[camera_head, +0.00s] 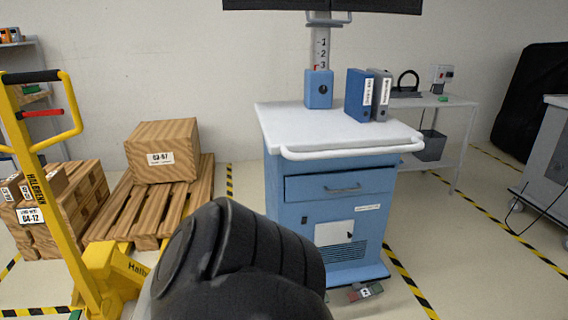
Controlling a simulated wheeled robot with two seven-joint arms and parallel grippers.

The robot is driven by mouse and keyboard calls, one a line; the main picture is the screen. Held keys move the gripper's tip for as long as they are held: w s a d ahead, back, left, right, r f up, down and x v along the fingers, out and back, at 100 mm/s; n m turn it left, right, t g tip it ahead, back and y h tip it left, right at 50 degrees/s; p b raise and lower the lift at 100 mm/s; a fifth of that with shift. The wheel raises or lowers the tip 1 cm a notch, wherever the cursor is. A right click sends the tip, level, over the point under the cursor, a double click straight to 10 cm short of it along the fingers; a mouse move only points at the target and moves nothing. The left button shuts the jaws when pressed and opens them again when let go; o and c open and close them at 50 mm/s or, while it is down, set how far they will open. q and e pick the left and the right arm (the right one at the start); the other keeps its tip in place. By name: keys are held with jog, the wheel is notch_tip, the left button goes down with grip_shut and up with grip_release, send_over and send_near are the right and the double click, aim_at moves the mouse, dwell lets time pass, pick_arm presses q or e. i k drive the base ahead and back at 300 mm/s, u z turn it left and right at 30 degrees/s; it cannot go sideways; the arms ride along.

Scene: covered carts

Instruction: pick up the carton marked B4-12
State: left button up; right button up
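At the left, partly behind the yellow pallet jack, a wood-coloured carton (88,199) has a white label that ends in "4-12"; its first character is too small to read surely. Smaller labelled boxes (50,182) sit on top of it. Another wood-coloured carton (162,140), with a different label that looks like "03-57", stands on a wooden pallet. Neither of my grippers shows. A dark, rounded link of my own arm fills the bottom middle and hides part of the floor and the pallet's near end.
A yellow pallet jack (52,215) stands in front of the left carton. A blue cart (335,200) with a white top, binders and a screen stands in the middle. A side table (440,101) is behind it. Striped tape marks the open floor.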

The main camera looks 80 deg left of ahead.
aim_at(58, 180)
jog(key=k, duration=1)
jog(key=u, duration=4.05)
jog(key=i, duration=1.55)
jog(key=z, duration=0.05)
